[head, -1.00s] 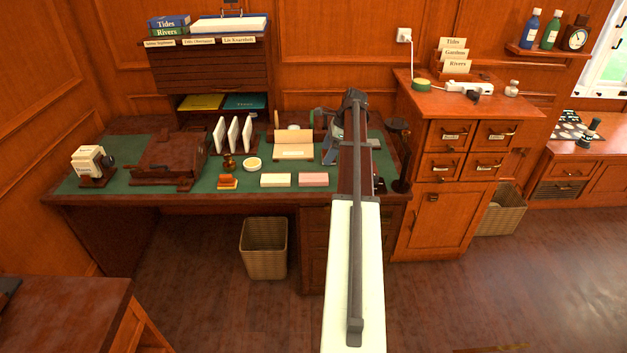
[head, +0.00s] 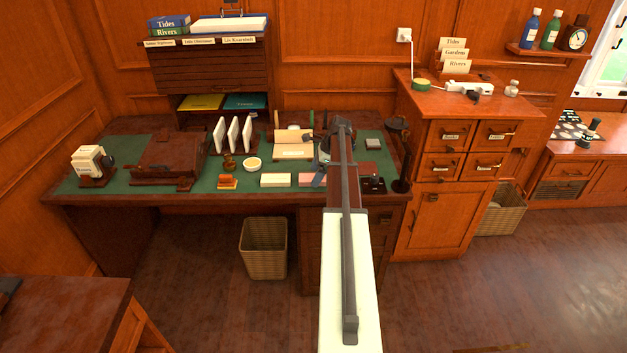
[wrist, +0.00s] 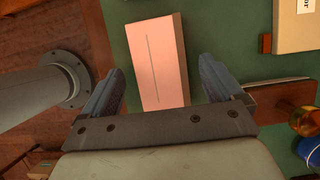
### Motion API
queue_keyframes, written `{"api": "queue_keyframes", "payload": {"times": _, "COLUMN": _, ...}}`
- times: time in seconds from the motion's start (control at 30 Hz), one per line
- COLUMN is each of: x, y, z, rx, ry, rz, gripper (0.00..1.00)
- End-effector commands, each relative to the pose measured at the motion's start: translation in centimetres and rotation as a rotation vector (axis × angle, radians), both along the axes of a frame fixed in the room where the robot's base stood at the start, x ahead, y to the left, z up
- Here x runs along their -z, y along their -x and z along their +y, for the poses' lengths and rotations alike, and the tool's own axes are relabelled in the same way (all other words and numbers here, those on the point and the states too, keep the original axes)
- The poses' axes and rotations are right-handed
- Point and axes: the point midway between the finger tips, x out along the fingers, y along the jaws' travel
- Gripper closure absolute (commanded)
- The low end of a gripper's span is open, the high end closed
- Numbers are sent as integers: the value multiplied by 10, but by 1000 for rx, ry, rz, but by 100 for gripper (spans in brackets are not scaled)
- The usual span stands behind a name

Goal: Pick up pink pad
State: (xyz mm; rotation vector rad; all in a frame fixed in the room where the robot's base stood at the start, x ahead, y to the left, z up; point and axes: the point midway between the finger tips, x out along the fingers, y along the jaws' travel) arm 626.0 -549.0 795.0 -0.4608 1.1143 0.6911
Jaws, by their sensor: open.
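The pink pad (head: 307,180) lies flat on the green desk mat (head: 204,177) near the front edge of the desk, to the right of a cream pad. In the head view my gripper (head: 319,179) is over its right end and hides part of it. In the wrist view the pink pad (wrist: 158,62) shows a dark line along its top. It lies beyond and between the two blue-grey fingers of my gripper (wrist: 162,88). The fingers are open and hold nothing. I cannot tell the height of the fingertips above the pad.
The cream pad (head: 275,181) lies just left of the pink one. A dark stand (head: 402,170) is at the desk's right end. A wicker bin (head: 264,248) stands on the floor below.

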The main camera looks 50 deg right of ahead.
Motion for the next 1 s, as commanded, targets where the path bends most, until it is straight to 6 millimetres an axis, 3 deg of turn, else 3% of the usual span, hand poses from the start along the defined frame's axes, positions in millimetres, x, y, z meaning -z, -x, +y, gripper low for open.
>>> {"api": "queue_keyframes", "payload": {"times": 0.33, "x": 9, "y": -3, "z": 3, "rx": 1, "ry": 1, "rz": -1, "gripper": 8}}
{"api": "queue_keyframes", "payload": {"times": 1.0, "x": 9, "y": -3, "z": 3, "rx": 0, "ry": 1, "rz": -1, "gripper": 70}}
